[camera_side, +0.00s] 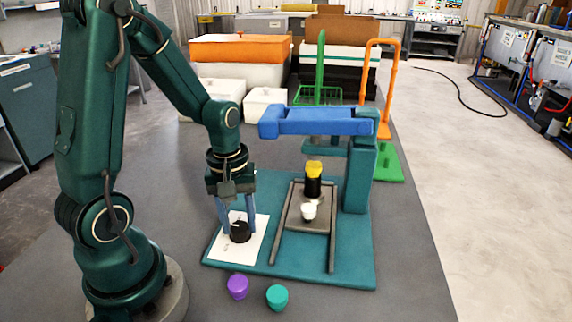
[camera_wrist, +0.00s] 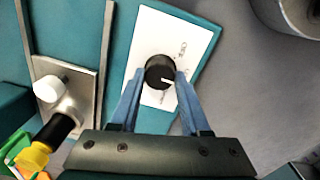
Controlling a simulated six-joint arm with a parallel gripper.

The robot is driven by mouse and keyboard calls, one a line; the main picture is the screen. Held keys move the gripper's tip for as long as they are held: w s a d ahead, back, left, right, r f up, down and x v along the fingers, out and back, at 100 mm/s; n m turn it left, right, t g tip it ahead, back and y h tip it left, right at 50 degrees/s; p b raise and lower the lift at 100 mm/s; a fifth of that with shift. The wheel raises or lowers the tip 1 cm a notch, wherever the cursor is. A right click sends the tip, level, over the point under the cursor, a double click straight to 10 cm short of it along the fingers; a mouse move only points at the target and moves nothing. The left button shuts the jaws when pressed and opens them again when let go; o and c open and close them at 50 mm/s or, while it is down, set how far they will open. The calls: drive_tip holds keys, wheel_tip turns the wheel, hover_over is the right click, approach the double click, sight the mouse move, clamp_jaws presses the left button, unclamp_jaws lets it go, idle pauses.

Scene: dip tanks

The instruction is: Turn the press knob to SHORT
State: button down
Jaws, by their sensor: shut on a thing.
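The press knob (camera_side: 240,232) is a black round dial on a white label plate (camera_side: 258,240) at the left of the teal press base. In the wrist view the fingers (camera_wrist: 160,85) are closed against the knob's sides.
The press's blue arm (camera_side: 315,121) overhangs rails with a sliding plate (camera_side: 306,222), a white knob (camera_side: 309,210) and a black-and-yellow piece (camera_side: 313,180). Purple (camera_side: 238,286) and teal (camera_side: 277,297) cups stand in front. Green and orange stands and tanks are behind.

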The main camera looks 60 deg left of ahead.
sight(240, 225)
drive_tip(key=m, duration=0.5)
drive_tip(key=shift+w+m, duration=0.1)
drive_tip(key=shift+m, duration=0.2)
drive_tip(key=m, duration=0.5)
drive_tip(key=shift+d+m, duration=0.1)
drive_tip(key=shift+m, duration=0.3)
drive_tip(key=shift+c, duration=1.9)
unclamp_jaws()
drive_tip(key=shift+r, duration=2.55)
